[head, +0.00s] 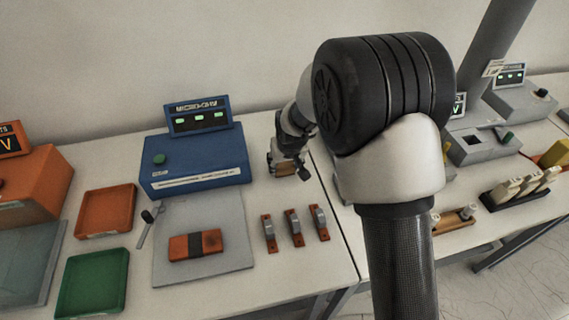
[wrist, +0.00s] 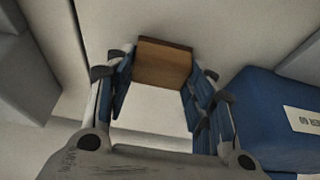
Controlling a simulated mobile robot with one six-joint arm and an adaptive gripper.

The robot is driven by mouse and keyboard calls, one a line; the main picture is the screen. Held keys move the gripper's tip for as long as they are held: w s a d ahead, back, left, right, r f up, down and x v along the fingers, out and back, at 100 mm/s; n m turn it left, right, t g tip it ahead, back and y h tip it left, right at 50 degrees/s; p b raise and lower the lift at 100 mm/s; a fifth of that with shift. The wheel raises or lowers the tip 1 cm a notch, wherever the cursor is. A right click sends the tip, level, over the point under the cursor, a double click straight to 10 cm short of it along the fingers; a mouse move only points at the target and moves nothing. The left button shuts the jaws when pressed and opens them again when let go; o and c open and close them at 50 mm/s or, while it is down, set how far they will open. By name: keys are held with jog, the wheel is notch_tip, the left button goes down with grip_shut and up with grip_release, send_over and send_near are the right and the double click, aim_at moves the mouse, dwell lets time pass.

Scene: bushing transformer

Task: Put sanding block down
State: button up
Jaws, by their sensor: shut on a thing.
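The sanding block, a brown block with a darker top edge, is between the finger pads of my gripper (wrist: 160,85) in the wrist view; the block's face (wrist: 163,66) shows there. In the head view my gripper (head: 290,170) points down over the table, right of the blue micro-ohm meter (head: 195,160). The block shows there only as a small tan patch, partly hidden by the fingers. I cannot tell whether its underside touches the table.
An orange-and-dark block (head: 195,245) lies on a grey mat (head: 230,262). Several metal brackets (head: 295,228) stand right of the mat. An orange tray (head: 106,211) and a green tray (head: 92,282) lie left. A gap between tables runs right of my gripper.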

jog(key=o, duration=0.7)
jog(key=shift+f, duration=0.2)
jog(key=shift+c, duration=0.2)
jog(key=o, duration=0.5)
jog(key=shift+c, duration=0.2)
jog(key=shift+r, duration=0.1)
